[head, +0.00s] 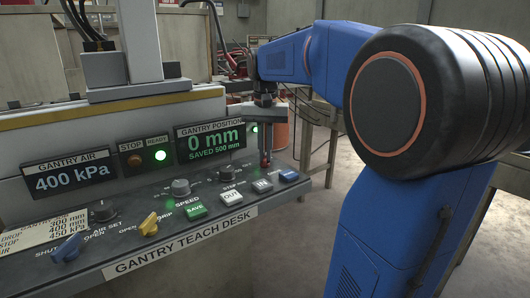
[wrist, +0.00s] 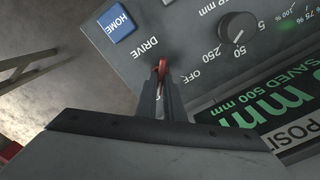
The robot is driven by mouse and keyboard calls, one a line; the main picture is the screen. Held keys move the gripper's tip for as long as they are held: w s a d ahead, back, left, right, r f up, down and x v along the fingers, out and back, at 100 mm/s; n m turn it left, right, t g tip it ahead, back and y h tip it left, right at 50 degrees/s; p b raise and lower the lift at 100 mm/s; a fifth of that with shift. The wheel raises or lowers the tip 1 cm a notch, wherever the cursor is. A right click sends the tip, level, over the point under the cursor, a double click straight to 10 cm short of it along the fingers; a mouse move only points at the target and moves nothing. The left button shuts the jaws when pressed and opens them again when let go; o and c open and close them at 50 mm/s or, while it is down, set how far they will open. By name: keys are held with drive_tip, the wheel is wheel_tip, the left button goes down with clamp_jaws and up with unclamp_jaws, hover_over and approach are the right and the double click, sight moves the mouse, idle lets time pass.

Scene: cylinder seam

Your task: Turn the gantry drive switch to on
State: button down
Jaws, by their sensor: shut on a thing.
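The gantry drive switch (wrist: 161,67) is a small red handle on the grey panel, with the labels DRIVE and OFF beside it in the wrist view. In the head view only a bit of its red (head: 265,164) shows beneath my gripper. My gripper (wrist: 163,82) points down and is shut on the red handle; it also shows in the head view (head: 266,156) at the right end of the desk. The fingers hide part of the handle, and I cannot tell its exact angle.
The teach desk (head: 180,239) also carries a green SAVE button (head: 195,211), a yellow grip switch (head: 149,225) and a blue air switch (head: 68,248). The position display (head: 211,139) reads 0 mm.

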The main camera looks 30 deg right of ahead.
drive_tip(key=shift+m, duration=0.4)
drive_tip(key=c, duration=1.9)
unclamp_jaws()
drive_tip(key=shift+o, duration=0.2)
wheel_tip(320, 180, up, 18)
drive_tip(key=shift+f, duration=0.25)
drive_tip(key=shift+d, duration=0.1)
